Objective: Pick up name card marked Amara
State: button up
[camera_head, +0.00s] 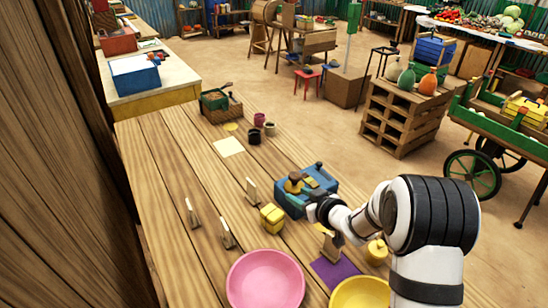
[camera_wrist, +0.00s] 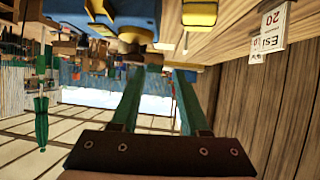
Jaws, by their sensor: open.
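Several small upright cards stand on the wooden table in the head view: a left one (camera_head: 191,212), another near it (camera_head: 227,233), a middle one (camera_head: 252,190), and one below my wrist (camera_head: 331,246). Their writing cannot be read there, so I cannot tell which is marked Amara. In the wrist view, a white card (camera_wrist: 273,32) reads "Esi" and "20". My gripper (camera_wrist: 160,70) is open, with nothing between its green fingers. In the head view it is partly hidden beside the blue box.
The blue box (camera_head: 318,181) with items on top stands beside a yellow block (camera_head: 271,218). A pink bowl (camera_head: 265,280), a yellow bowl (camera_head: 360,293) and a purple mat (camera_head: 334,272) lie at the front. The table's left part is mostly clear; a wooden wall (camera_head: 60,150) borders it.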

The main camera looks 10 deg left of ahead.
aim_at(255, 187)
jog(key=w+a+f, duration=0.2)
jog(key=a, duration=0.3)
jog(key=w+a+f+n+y, duration=0.1)
jog(key=w+a+f, duration=0.2)
jog(key=a, duration=0.1)
jog(key=w+a+f+y, duration=0.1)
jog(key=w+a+f, duration=0.1)
jog(key=a, duration=0.3)
jog(key=shift+w+a+f+n+g, duration=0.3)
jog(key=shift+w+f+g, duration=0.1)
jog(key=shift+w, duration=0.15)
jog(key=shift+r, duration=0.1)
grip_shut()
